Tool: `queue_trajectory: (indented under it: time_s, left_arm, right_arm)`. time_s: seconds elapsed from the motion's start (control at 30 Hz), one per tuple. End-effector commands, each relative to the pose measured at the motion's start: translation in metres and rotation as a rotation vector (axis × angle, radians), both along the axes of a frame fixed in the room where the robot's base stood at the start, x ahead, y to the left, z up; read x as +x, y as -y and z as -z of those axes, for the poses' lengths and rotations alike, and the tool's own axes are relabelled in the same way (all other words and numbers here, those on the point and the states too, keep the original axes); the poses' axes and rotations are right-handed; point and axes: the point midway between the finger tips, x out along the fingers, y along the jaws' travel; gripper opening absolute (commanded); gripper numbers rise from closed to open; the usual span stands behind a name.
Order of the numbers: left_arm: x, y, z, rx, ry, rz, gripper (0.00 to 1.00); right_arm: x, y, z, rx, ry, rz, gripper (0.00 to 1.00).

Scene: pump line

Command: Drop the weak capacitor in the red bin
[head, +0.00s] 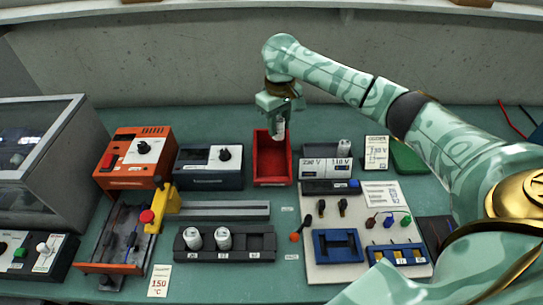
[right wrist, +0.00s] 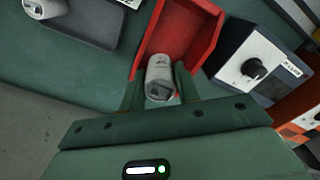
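A small grey-white capacitor (head: 280,131) is in my right gripper (head: 279,122), which hangs over the back part of the red bin (head: 272,180). In the right wrist view the capacitor (right wrist: 160,72) sits between the two green fingers of the gripper (right wrist: 160,88), and the fingers touch its sides. The red bin (right wrist: 208,45) is below and beyond it, with its visible floor empty. Any label on the held capacitor cannot be read. My left gripper is out of view.
Two capacitors (head: 193,239) stand in a dark rack (head: 262,248) at the front. A dark instrument with a knob (head: 207,182) stands close on the bin's left.

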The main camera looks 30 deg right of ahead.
Motion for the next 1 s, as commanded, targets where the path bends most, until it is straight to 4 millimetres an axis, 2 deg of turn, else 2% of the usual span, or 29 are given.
queue_trajectory:
  time_s: [0.03,0.07,0.33,0.47,0.57,0.8,1.0]
  left_arm:
    - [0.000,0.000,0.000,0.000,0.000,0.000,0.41]
    - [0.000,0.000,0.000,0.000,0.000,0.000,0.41]
    - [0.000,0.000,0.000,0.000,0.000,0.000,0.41]
    - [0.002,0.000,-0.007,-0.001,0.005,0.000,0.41]
    - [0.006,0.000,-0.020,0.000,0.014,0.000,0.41]
    - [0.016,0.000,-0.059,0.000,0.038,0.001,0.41]
    - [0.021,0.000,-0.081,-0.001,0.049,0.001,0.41]
  right_arm:
    - [0.000,0.000,0.000,0.000,0.000,0.000,0.46]
    - [0.000,0.000,0.000,0.000,0.000,0.000,0.55]
    - [0.000,0.000,0.000,0.000,-0.001,0.000,0.55]
    - [0.000,0.000,-0.012,0.000,0.002,0.000,0.55]
    - [0.000,0.000,-0.033,0.000,0.005,0.001,0.55]
    - [0.000,0.000,-0.102,0.000,0.007,0.001,0.55]
    - [0.000,0.000,-0.144,-0.001,0.003,0.001,0.55]
